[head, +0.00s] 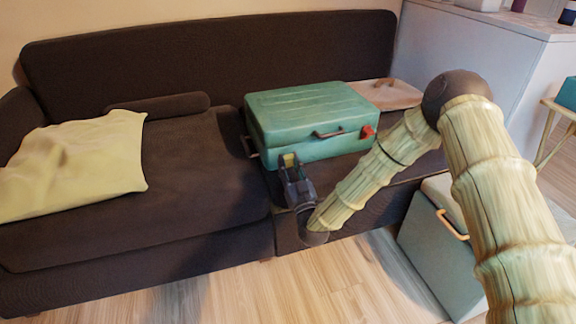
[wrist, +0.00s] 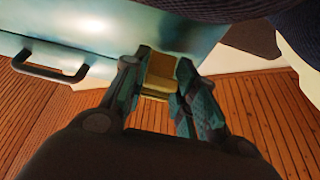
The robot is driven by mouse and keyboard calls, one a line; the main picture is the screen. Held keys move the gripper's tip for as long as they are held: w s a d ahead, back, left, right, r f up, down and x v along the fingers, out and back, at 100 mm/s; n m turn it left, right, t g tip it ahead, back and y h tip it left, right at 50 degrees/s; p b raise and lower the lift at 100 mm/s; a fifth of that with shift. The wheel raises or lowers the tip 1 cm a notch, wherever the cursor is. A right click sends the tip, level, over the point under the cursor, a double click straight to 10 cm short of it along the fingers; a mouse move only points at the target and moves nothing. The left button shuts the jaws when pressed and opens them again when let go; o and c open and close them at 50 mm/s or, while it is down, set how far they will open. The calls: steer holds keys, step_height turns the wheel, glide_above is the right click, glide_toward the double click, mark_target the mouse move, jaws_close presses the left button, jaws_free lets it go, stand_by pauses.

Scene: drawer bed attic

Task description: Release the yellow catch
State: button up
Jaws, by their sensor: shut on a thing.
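The yellow catch (head: 290,160) is on the front of the teal suitcase (head: 312,105), near its left end. In the wrist view the catch (wrist: 158,78) sits between my two fingers, against the case's side. My gripper (head: 290,168) is at the case front and is shut on the yellow catch. The gripper also shows in the wrist view (wrist: 160,85). The suitcase lies flat with its lid down on the dark sofa. My fingers partly hide the catch.
A red catch (head: 367,132) and a dark handle (head: 329,133) are on the case front, right of my gripper. A yellow pillow (head: 75,165) lies on the sofa (head: 200,165) at left. A box (head: 440,250) stands on the floor at right.

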steer(key=o, duration=1)
steer(key=shift+o, duration=0.2)
steer(key=v, duration=1.2)
